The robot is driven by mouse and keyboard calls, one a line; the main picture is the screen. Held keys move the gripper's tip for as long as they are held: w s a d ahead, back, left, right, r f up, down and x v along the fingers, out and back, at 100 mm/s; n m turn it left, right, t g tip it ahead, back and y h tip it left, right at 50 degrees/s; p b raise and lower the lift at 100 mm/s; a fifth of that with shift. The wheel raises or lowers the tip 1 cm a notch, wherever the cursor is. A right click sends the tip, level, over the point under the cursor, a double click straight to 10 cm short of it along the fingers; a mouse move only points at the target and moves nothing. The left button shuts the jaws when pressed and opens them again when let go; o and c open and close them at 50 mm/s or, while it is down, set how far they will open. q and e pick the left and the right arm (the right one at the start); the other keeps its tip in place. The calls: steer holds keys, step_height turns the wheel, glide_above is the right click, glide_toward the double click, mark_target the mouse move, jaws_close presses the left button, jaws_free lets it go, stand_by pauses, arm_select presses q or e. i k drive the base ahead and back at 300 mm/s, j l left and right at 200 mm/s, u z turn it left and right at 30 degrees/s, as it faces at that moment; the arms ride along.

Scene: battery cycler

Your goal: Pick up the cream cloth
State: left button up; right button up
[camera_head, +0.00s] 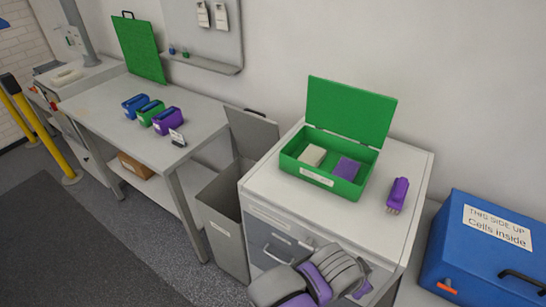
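The cream cloth (312,155) is a small folded-looking pale block inside the open green box (318,182), toward its left side. A purple cloth-like square (347,168) lies beside it on the right in the same box. The box's green lid (350,111) stands up at the back. A grey and purple part of one of my arms shows at the bottom edge, in front of the cabinet. No gripper fingers show in this view, and nothing is seen touching the cloth.
The box stands on a white cabinet (270,190); a purple pronged object (397,195) lies right of it. A blue case (485,250) is at the right. A grey bin (222,220) with a raised lid stands left, beside a bench (100,108) holding small coloured holders.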

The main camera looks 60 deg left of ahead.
mark_target(313, 155)
steer(key=u, duration=1.65)
